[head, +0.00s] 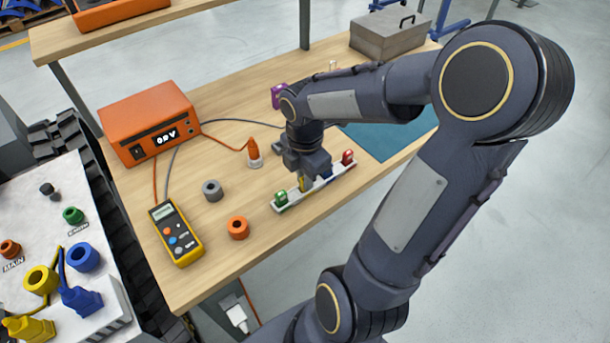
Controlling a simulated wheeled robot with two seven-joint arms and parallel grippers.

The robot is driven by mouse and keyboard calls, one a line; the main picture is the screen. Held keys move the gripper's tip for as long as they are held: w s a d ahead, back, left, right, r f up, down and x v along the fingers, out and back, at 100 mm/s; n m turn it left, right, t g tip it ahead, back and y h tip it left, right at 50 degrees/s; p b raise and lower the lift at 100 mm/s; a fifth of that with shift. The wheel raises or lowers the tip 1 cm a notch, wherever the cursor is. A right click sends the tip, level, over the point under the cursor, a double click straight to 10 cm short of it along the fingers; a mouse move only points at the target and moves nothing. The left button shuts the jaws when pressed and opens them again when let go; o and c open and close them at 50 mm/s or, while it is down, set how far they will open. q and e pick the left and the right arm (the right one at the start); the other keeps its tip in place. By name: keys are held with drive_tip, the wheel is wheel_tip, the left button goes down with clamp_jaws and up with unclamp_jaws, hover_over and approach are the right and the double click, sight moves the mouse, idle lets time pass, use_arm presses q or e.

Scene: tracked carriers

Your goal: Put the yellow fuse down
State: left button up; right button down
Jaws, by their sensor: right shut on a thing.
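The yellow fuse (301,184) shows as a small sliver under my right gripper (308,178). The gripper points down and is shut on it, hiding most of it. Both are at the white fuse rack (318,187) on the wooden bench. I cannot tell whether the fuse's lower end is seated in the rack or just above it. A green fuse (281,198) stands at the rack's left end and a red fuse (348,157) at its right end. A blue fuse (327,170) is partly hidden beside the gripper. My left gripper is out of view.
An orange ring (238,228), a grey ring (212,190) and a yellow multimeter (177,234) lie left of the rack. An orange power supply (147,122) sits at the back left. A teal mat (392,137) lies right.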

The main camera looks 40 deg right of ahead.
drive_tip(key=shift+f, duration=0.1)
drive_tip(key=shift+f, duration=0.15)
drive_tip(key=c, duration=1.4)
unclamp_jaws()
drive_tip(key=shift+c, duration=0.2)
drive_tip(key=shift+r, duration=0.3)
wheel_tip(320, 180, up, 12)
drive_tip(key=p, duration=0.2)
drive_tip(key=s+a+f+m+t+y, duration=0.1)
drive_tip(key=s+a+m, duration=0.3)
drive_tip(key=m, duration=0.5)
drive_tip(key=s+a+f+m+t+y, duration=0.2)
drive_tip(key=s+a+m+t, duration=0.2)
drive_tip(key=a+m, duration=0.5)
drive_tip(key=shift+s+m+t+y, duration=0.3)
drive_tip(key=shift+y, duration=0.1)
